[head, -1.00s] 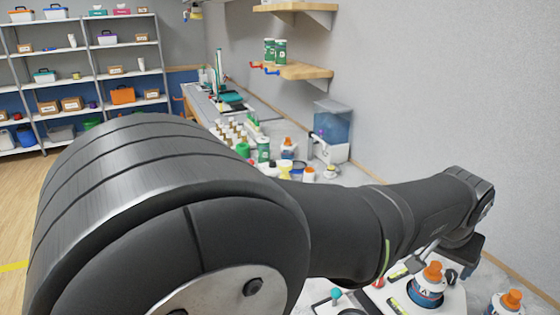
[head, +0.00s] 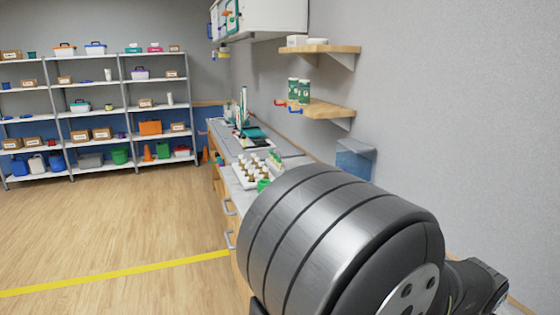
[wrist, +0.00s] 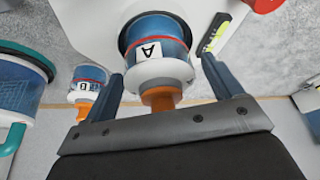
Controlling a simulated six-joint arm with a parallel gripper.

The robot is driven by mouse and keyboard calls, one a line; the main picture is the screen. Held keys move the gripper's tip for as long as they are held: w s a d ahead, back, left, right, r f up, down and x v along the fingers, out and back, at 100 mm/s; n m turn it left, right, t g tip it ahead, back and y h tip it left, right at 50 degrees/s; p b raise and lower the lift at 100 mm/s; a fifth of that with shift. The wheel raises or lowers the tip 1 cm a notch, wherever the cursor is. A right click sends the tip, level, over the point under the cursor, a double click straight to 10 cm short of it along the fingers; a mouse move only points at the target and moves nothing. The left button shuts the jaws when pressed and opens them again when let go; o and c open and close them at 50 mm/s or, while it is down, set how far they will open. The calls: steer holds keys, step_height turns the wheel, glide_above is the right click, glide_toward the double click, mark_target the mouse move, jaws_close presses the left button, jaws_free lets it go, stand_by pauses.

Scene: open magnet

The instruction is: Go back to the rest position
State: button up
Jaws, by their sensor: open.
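My gripper (wrist: 162,70) is open in the wrist view, its two dark blue fingers spread apart. A bottle with a blue body, a white label marked A, a white shoulder and an orange tip (wrist: 157,52) shows between the fingers in the picture. Gaps show on both sides of it, so the fingers do not hold it. I cannot tell how far it is from the gripper. In the head view my large arm link covers the lower right, and my gripper is not visible there.
A smaller similar bottle (wrist: 86,85) and a blue tub with a teal rim (wrist: 18,80) are at the wrist view's left. A green-and-black marker-like item (wrist: 214,33) lies right of the A bottle. Shelves (head: 95,112) stand far left; the wood floor (head: 110,225) is clear.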

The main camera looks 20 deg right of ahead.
steer(key=shift+f, duration=0.1)
steer(key=v, duration=1.3)
steer(key=x, duration=1.3)
steer(key=shift+f, duration=0.25)
steer(key=r, duration=0.5)
steer(key=shift+s+r, duration=0.15)
steer(key=shift+s, duration=0.2)
steer(key=s+a+r, duration=0.3)
steer(key=s+r, duration=0.3)
steer(key=s, duration=0.4)
steer(key=w+d+f+m, duration=0.1)
steer(key=w+d+f, duration=0.3)
steer(key=w+d, duration=0.4)
steer(key=w+d+f+m+g, duration=0.1)
steer(key=w+d+f, duration=0.3)
steer(key=w+d, duration=0.4)
steer(key=shift+w+d+f+m, duration=0.2)
steer(key=shift+w+d+m, duration=0.05)
steer(key=shift+w+m, duration=0.2)
